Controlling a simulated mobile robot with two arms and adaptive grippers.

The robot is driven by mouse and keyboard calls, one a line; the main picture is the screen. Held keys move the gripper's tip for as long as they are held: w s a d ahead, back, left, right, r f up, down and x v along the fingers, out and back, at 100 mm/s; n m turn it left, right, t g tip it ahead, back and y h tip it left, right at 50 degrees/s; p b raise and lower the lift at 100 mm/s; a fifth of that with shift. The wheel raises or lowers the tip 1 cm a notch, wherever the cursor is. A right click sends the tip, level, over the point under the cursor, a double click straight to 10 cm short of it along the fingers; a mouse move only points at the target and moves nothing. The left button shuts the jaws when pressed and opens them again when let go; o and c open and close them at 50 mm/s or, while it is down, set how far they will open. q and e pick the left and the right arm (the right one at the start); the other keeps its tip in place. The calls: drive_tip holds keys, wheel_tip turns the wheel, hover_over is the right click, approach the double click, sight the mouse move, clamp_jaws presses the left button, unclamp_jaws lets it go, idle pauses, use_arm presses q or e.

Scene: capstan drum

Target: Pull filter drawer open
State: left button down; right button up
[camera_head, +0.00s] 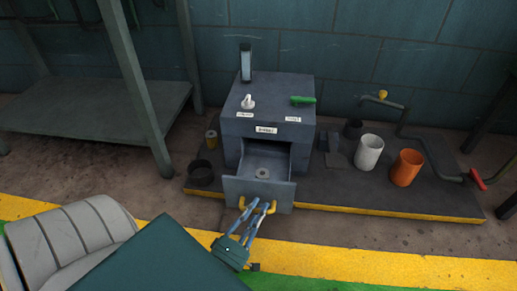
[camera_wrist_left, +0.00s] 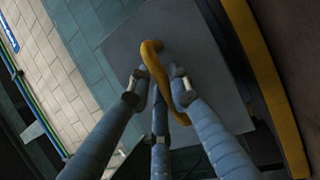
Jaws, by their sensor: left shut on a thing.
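The filter drawer (camera_head: 281,194) stands pulled out at the front of a dark grey box (camera_head: 262,106). Its inside shows, with a small round disc (camera_head: 262,173) on the drawer floor. A yellow bar handle (camera_head: 270,207) is on the drawer front; it also shows in the wrist view (camera_wrist_left: 152,56). My left gripper (camera_head: 254,206) has its blue fingers at the handle. In the wrist view the gripper (camera_wrist_left: 159,83) has fingertips on both sides of the handle, shut on it. My right gripper is not in view.
The box stands on a dark platform with a yellow edge (camera_head: 400,214). A white cup (camera_head: 369,152), an orange cup (camera_head: 406,168) and a pipe with a red valve handle (camera_head: 478,179) are to the right. A green lever (camera_head: 302,100) is on the box top. A metal table (camera_head: 100,110) stands left.

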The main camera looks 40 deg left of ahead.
use_arm(q)
drive_tip(key=shift+s+f, duration=0.1)
drive_tip(key=c, duration=1.6)
unclamp_jaws()
